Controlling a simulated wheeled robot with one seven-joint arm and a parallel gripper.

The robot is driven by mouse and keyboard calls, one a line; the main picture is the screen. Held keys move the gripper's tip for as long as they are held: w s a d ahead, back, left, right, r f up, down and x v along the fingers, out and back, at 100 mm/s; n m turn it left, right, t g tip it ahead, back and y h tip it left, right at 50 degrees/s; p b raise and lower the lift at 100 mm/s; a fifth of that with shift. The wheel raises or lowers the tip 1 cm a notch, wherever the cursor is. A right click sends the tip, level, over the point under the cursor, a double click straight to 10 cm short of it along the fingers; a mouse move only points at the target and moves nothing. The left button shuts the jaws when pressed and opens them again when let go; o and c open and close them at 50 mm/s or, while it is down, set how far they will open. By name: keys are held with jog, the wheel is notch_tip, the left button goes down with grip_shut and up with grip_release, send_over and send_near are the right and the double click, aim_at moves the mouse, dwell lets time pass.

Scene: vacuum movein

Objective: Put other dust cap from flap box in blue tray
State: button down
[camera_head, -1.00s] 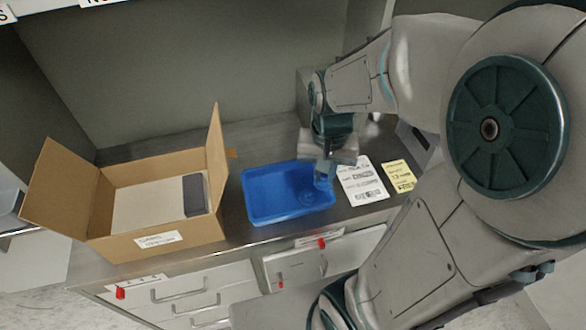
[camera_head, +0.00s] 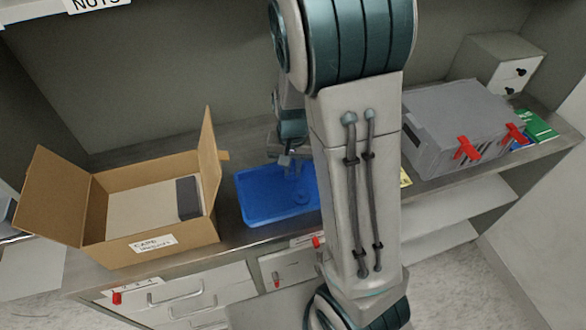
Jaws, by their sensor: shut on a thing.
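The blue tray (camera_head: 262,208) lies on the counter, partly hidden at its right by my arm. A round blue shape (camera_head: 300,197), likely a dust cap, shows faintly on its floor. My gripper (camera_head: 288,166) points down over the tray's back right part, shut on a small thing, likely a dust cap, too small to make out. The open cardboard flap box (camera_head: 150,248) stands left of the tray with its flaps up. Inside it are a pale panel and a dark grey block (camera_head: 188,198); no cap can be made out there.
A grey case (camera_head: 455,125) with red latches stands on the right of the counter, by a small white drawer unit (camera_head: 497,62) and a green packet (camera_head: 540,127). A yellow note (camera_head: 405,178) peeks out beside my arm. Drawers are below the counter's front edge.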

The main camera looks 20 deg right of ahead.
jog(key=shift+f, duration=0.7)
jog(key=shift+f, duration=0.2)
jog(key=c, duration=1.4)
grip_release()
jog(key=shift+r, duration=0.15)
